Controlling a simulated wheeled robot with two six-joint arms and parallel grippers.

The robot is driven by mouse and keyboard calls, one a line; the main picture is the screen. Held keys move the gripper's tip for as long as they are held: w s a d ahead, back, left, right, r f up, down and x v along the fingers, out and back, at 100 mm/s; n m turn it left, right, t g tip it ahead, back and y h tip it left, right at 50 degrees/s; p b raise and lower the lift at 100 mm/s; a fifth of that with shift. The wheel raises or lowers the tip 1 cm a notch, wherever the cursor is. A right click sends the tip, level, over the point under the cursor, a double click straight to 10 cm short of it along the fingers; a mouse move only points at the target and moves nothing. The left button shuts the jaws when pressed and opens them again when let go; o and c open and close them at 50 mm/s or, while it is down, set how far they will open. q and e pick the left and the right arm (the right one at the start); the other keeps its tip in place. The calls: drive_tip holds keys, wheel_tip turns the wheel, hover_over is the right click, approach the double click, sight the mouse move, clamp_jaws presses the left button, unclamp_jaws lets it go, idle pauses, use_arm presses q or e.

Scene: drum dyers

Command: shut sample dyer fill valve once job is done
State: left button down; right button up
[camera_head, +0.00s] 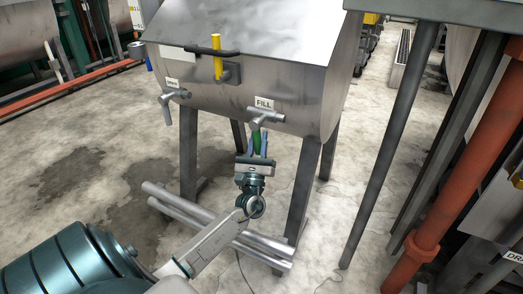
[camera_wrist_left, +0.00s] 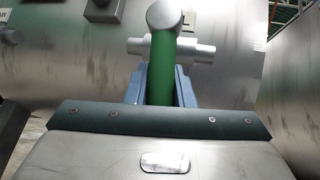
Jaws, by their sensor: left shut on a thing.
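The sample dyer (camera_head: 240,85) is a grey steel drum on legs. Its fill valve (camera_head: 264,116) sits at the lower right of the drum front, under a FILL label (camera_head: 264,104). The valve's green handle (camera_head: 257,148) hangs down from it. My left gripper (camera_head: 257,150) is below the valve, shut on the green handle. In the left wrist view the green handle (camera_wrist_left: 161,80) stands between the blue fingers of the left gripper (camera_wrist_left: 160,88), with the grey valve body (camera_wrist_left: 170,45) beyond. My right gripper is not in view.
Another grey valve (camera_head: 172,96) is on the drum's left, with a yellow-handled latch (camera_head: 217,55) above. Metal pipes (camera_head: 215,225) lie on the floor below. A dark post (camera_head: 390,140) and a red pipe (camera_head: 450,150) stand at right. Concrete floor is open at left.

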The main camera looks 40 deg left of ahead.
use_arm(q)
drive_tip(key=shift+a+r+m+t+h+b, duration=0.2)
drive_tip(key=shift+m+t+h+b, duration=0.2)
drive_tip(key=shift+m+h, duration=0.3)
drive_tip(key=shift+a+r+m+t+h+b, duration=0.1)
drive_tip(key=shift+a+m+t+h+b, duration=0.1)
drive_tip(key=shift+m+t+h+b, duration=0.45)
drive_tip(key=shift+m, duration=0.35)
drive_tip(key=c, duration=1.3)
unclamp_jaws()
drive_tip(key=shift+f, duration=0.1)
drive_tip(key=shift+o, duration=0.2)
drive_tip(key=shift+f, duration=0.1)
drive_tip(key=shift+f, duration=0.1)
drive_tip(key=shift+s+d+f, duration=0.1)
drive_tip(key=shift+s+f, duration=0.1)
drive_tip(key=shift+f, duration=0.05)
drive_tip(key=v, duration=1)
